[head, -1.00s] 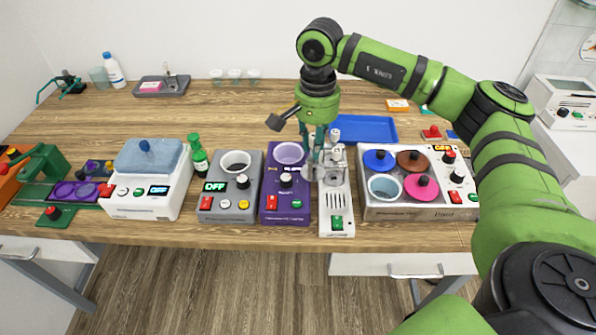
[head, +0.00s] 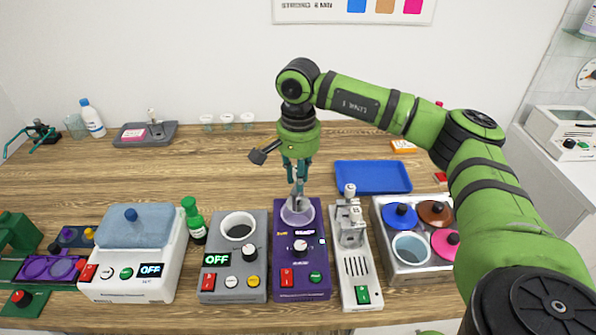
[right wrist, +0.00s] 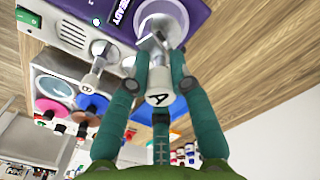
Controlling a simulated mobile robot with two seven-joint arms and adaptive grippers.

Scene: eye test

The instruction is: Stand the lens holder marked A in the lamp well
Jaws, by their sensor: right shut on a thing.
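My right gripper (head: 298,190) is shut on a lens holder (right wrist: 158,98) whose pale cap bears a black A. In the head view the gripper is directly above the round well (head: 297,212) of the purple device (head: 301,265). The right wrist view shows the holder's silvery lower part at the well (right wrist: 160,18), partly hidden by the fingers. I cannot tell whether its end is inside the well or just above it. The purple device's display reads READY in the right wrist view. My left gripper is not in view.
A white slotted device (head: 357,268) with a silvery upright part stands close right of the purple one. A grey device (head: 236,280) stands close left. A pan unit (head: 410,252) is further right. A blue tray (head: 372,177) lies behind.

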